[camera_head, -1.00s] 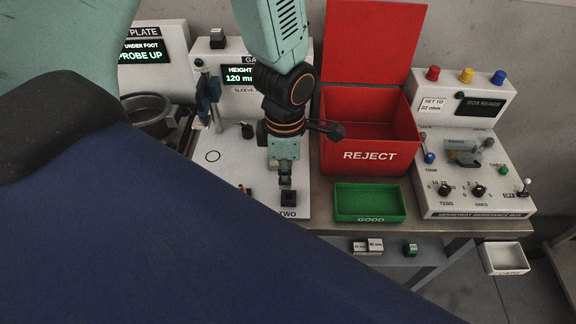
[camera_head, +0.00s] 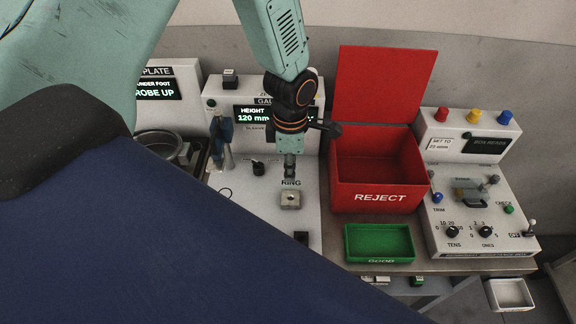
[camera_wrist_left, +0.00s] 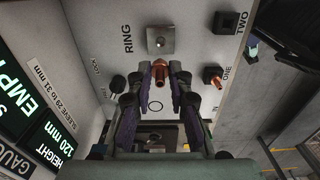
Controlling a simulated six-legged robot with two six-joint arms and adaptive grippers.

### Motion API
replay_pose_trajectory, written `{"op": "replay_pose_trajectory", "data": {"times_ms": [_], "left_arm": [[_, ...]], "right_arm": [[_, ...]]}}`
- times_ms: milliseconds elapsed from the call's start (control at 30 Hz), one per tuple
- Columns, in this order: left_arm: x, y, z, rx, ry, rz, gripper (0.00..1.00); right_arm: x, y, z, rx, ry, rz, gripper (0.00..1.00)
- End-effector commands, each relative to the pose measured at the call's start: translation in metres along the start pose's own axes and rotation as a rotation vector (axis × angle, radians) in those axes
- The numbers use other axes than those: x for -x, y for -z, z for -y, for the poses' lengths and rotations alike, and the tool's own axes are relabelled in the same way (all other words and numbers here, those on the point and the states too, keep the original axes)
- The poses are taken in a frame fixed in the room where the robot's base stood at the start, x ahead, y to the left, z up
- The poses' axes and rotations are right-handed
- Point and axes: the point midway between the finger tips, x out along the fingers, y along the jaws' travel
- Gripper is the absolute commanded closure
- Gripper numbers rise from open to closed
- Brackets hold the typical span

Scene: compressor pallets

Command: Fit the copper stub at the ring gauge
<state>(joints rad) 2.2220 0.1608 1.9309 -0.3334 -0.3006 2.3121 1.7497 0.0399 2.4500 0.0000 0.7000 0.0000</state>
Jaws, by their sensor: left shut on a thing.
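My left gripper (camera_head: 290,172) hangs over the white gauge panel, just above the small grey ring gauge block (camera_head: 290,200) near the RING label. In the left wrist view the gripper (camera_wrist_left: 160,78) is shut on the copper stub (camera_wrist_left: 159,74), which shows between the fingertips. The ring gauge (camera_wrist_left: 160,40) lies beyond the stub in that view, and the stub appears apart from it. In the head view the stub is too small or hidden to make out. My right gripper is not in view.
A black block (camera_wrist_left: 211,75) at ONE holds another copper piece (camera_wrist_left: 217,83). The block at TWO (camera_head: 301,237) looks empty. A red REJECT bin (camera_head: 375,197) and green GOOD tray (camera_head: 379,243) stand to the right. A gauge display (camera_head: 263,114) stands behind.

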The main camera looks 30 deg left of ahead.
Motion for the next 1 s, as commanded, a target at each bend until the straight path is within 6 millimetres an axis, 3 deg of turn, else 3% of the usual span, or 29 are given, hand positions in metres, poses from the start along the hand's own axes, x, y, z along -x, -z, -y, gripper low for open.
{"op": "replay_pose_trajectory", "data": {"times_ms": [333,1000], "left_arm": [[0.001,-0.001,0.002,-0.001,0.0,-0.001,1.0],[-0.054,0.0,0.0,-0.001,0.0,0.0,1.0]], "right_arm": [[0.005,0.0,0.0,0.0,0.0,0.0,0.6],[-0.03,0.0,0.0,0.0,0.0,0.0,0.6]]}}
